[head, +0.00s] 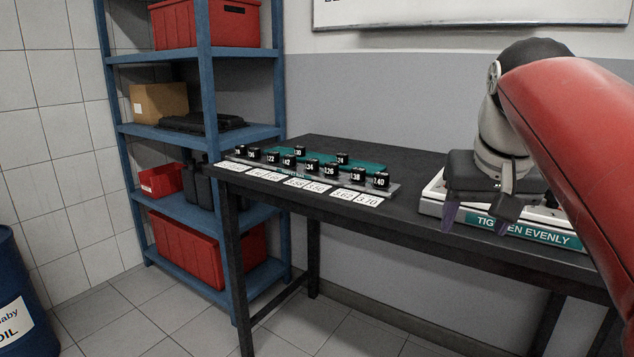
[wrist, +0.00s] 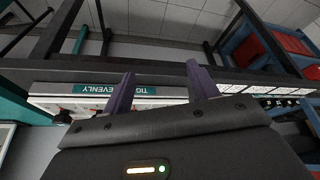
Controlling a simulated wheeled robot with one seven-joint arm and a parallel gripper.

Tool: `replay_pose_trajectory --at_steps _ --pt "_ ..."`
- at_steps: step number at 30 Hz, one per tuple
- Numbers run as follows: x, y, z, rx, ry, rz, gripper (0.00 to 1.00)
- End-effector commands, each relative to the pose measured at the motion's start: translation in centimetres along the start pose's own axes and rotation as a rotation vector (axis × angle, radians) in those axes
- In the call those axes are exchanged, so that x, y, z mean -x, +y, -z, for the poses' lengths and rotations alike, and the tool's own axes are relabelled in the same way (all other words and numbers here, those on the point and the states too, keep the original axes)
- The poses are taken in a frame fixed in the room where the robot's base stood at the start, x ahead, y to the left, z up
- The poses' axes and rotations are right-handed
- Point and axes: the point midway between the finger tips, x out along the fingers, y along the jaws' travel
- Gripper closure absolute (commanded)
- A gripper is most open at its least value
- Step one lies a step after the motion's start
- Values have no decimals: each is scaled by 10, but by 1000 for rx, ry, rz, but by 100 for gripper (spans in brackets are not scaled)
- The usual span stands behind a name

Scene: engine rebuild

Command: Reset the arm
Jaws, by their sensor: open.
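My gripper (head: 476,222) is at the right in the head view, in front of a white fixture (head: 432,206) with a green "TIGHTEN EVENLY" label. Its two purple fingers point down and stand apart with nothing between them. In the wrist view my gripper (wrist: 160,90) also shows open and empty, with the fixture's label (wrist: 108,89) behind the left finger. My red arm covers part of the fixture and the table's right end in the head view.
A dark table (head: 405,215) carries a tray (head: 395,188) with several black numbered blocks, and white number cards (head: 355,197) along its front edge. A blue shelf (head: 215,130) with red bins stands left. A blue drum (head: 15,290) is at the far left.

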Motion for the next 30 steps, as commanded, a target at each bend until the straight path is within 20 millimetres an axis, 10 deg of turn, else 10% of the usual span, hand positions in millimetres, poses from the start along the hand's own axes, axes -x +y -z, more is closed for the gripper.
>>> replay_pose_trajectory --at_steps 15,30 --pt "-130 -44 -196 136 61 81 41" --pt "-148 -46 -220 149 65 92 41"
